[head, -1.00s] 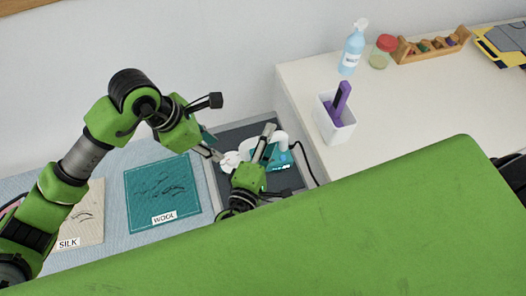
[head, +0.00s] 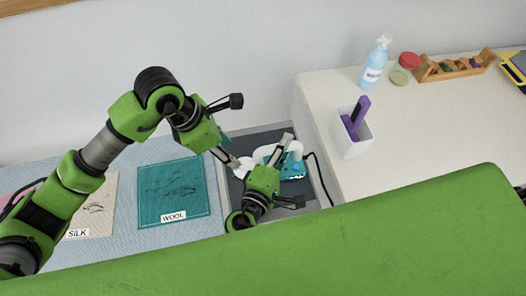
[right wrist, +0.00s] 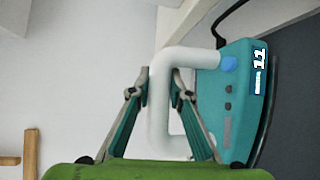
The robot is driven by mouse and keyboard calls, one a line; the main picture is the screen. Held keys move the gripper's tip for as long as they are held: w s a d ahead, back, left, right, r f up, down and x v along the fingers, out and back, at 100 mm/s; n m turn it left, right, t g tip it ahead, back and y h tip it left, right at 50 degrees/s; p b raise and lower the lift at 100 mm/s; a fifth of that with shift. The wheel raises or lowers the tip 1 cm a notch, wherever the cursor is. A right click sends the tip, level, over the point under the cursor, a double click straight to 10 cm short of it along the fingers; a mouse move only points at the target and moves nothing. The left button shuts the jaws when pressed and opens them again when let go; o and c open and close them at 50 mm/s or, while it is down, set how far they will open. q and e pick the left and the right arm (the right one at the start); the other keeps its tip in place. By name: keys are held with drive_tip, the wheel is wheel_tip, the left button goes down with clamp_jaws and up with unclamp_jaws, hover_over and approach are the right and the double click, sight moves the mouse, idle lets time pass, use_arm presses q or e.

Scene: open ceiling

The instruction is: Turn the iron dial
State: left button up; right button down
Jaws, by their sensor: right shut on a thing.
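The teal iron (head: 292,171) with a white handle rests on a dark grey board. It fills the right of the right wrist view (right wrist: 222,100), with buttons and a small display. My right gripper (head: 283,148) is shut on the white handle; in the right wrist view its fingers (right wrist: 160,88) lie on either side of the handle (right wrist: 158,115). A white rounded part (head: 244,169), perhaps the dial, shows left of the iron. My left gripper (head: 232,162) points down at it, its tips touching or very close. Its finger gap cannot be made out.
Left of the board lie a teal wool cloth (head: 172,192) and a silk cloth (head: 92,212) on a pale blue surface. A white counter (head: 420,125) at right bears a white holder (head: 352,138), a spray bottle (head: 374,65) and a jar (head: 400,76). A black cord runs beside the iron.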

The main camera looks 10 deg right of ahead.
sight(245, 164)
use_arm(q)
drive_tip(key=d+r+n+y, duration=0.1)
drive_tip(key=d+n+y, duration=0.1)
drive_tip(key=n, duration=1.3)
drive_tip(key=d+r+n+y, duration=0.1)
drive_tip(key=d+n+y, duration=0.1)
drive_tip(key=n, duration=1.2)
drive_tip(key=f, duration=1.1)
drive_tip(key=shift+w+a+f, duration=0.1)
drive_tip(key=shift+w+f, duration=0.05)
drive_tip(key=shift+w, duration=0.1)
drive_tip(key=c, duration=1.1)
